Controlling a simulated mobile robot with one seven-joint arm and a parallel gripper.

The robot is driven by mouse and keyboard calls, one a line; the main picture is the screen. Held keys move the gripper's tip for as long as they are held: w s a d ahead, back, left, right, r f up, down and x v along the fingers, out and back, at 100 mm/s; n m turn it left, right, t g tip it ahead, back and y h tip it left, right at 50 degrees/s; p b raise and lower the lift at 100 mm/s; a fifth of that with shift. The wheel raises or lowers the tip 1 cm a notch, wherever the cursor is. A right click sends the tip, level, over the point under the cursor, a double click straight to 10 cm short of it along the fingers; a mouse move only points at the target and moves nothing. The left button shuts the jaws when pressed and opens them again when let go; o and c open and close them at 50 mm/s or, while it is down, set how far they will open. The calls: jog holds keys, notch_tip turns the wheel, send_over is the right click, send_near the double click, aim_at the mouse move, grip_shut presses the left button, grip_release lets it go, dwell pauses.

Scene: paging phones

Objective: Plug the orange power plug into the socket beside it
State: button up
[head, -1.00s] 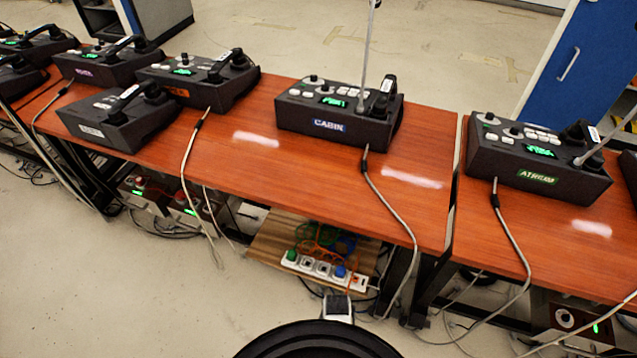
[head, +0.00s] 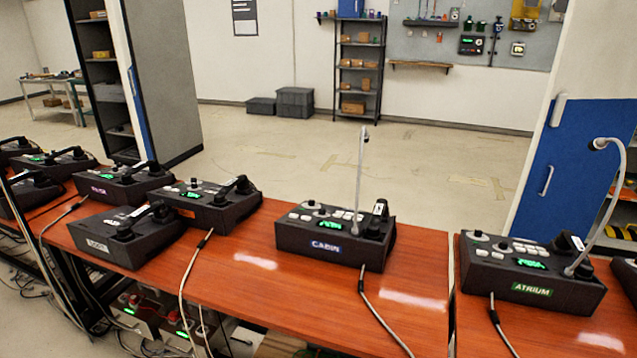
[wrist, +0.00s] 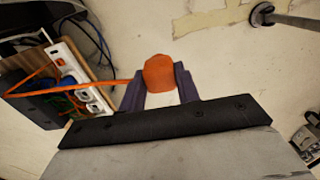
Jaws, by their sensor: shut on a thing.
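In the wrist view my gripper (wrist: 158,84) is shut on the orange plug (wrist: 160,72), which sits between the two dark fingers. An orange cord (wrist: 65,89) runs from the plug to the left. A white socket strip (wrist: 64,53) lies at the left of the wrist view, apart from the plug. Green and blue parts show along the strip. Which sockets are free is too small to tell. The plug's prongs are hidden. Neither my gripper nor the strip shows in the head view.
A wooden board (wrist: 38,22) lies by the strip, with dark cables nearby. In the head view, a red-brown table (head: 255,290) carries several paging phones, such as the CABIN phone (head: 330,240). Grey cords hang over its front edge. Pale floor shows below my gripper.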

jog(key=w+a+r+m+b, duration=0.1)
jog(key=w+r+m+b, duration=0.2)
jog(key=w+m, duration=0.4)
jog(key=w+a+r+m+b, duration=0.2)
jog(key=w+r+m+b, duration=0.2)
jog(key=w+m, duration=0.3)
jog(key=shift+w+a+r, duration=0.3)
jog(key=shift+w+r, duration=0.3)
jog(key=shift+w, duration=0.55)
